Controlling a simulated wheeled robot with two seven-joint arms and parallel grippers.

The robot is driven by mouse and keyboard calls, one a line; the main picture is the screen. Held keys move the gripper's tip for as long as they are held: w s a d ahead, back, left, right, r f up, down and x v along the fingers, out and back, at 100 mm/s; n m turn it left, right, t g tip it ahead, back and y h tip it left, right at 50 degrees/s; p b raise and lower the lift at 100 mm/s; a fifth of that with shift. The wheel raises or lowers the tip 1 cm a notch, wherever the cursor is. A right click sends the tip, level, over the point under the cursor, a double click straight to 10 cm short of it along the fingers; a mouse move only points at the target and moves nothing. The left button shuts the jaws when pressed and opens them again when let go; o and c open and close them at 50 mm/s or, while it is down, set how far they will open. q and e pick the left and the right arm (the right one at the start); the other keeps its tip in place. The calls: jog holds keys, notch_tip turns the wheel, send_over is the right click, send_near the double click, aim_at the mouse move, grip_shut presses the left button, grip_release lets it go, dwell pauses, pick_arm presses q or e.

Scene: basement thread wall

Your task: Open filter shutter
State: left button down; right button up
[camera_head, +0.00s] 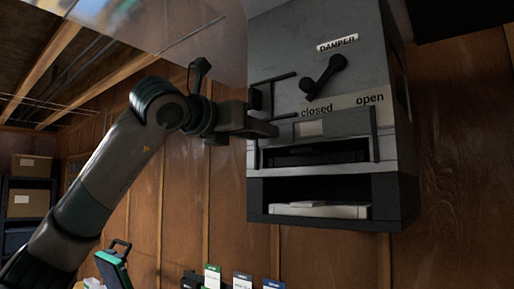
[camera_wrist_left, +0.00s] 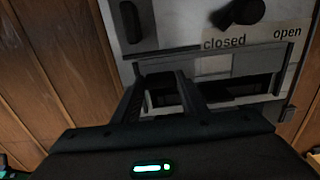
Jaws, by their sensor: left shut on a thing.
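The filter shutter (camera_head: 359,126) is a dark framed slide with a pale label on the front of a grey box; it also shows in the left wrist view (camera_wrist_left: 262,62). A dark slot shows below its label. My left gripper (camera_head: 277,122) is at the shutter's left end, with its fingers close together; they also show in the left wrist view (camera_wrist_left: 168,95). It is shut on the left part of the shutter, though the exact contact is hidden. My right gripper is in neither view.
The damper lever (camera_head: 325,76) above points down-left towards the "closed" label (camera_head: 317,109). A dark upright handle (camera_wrist_left: 131,22) is left of the lever. A lower bay holds a pale flat object (camera_head: 320,210). Tags and a green-edged device (camera_head: 115,268) are below; wood panelling surrounds the box.

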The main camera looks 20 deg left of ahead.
pick_arm(q)
jog(key=c, duration=1.1)
grip_release()
pick_arm(e)
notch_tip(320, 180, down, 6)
jog(key=b, duration=0.6)
pick_arm(q)
jog(key=shift+b+v, duration=0.65)
jog(key=shift+v, duration=8.1)
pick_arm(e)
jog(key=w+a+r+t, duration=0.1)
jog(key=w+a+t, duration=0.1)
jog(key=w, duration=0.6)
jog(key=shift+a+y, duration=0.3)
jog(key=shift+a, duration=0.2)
